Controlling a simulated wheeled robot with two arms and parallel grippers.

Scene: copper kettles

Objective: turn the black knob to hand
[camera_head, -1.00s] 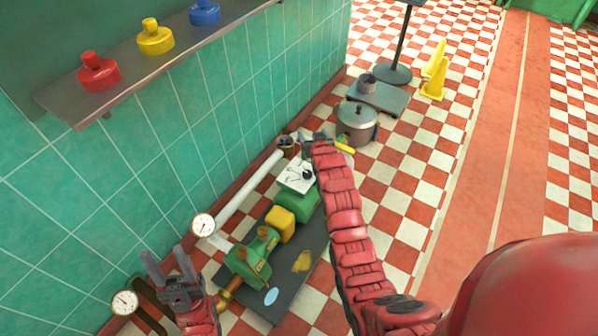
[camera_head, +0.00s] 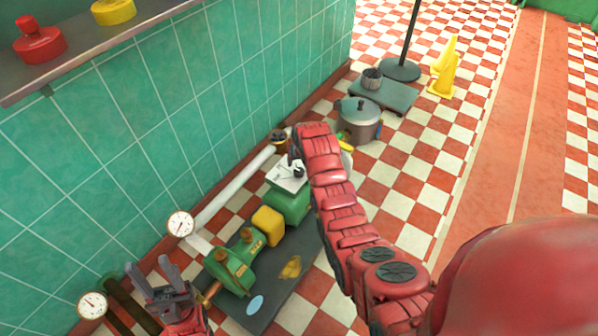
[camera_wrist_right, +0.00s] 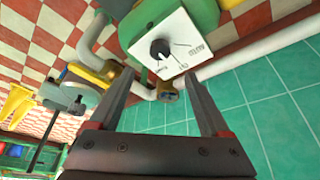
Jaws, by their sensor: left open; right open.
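The black knob (camera_head: 298,171) sits on a white dial panel (camera_head: 284,180) on top of the green pump unit, partly beside my right forearm. In the right wrist view the black knob (camera_wrist_right: 159,48) shows on the white panel (camera_wrist_right: 178,35), with dark lines and lettering around it. My right gripper (camera_wrist_right: 159,75) is open and empty. Its fingers point toward the panel, and the knob appears between and beyond the tips, apart from them. In the head view this gripper is mostly hidden by its arm. My left gripper (camera_head: 151,265) is open and empty at the lower left.
A white pipe (camera_head: 233,186) runs beside the panel along the green tiled wall. Gauges (camera_head: 180,224) stand at the left. A yellow block (camera_head: 268,226) and green machine are on a dark base. A steel pot (camera_head: 359,120) stands beyond. The checkered floor at right is open.

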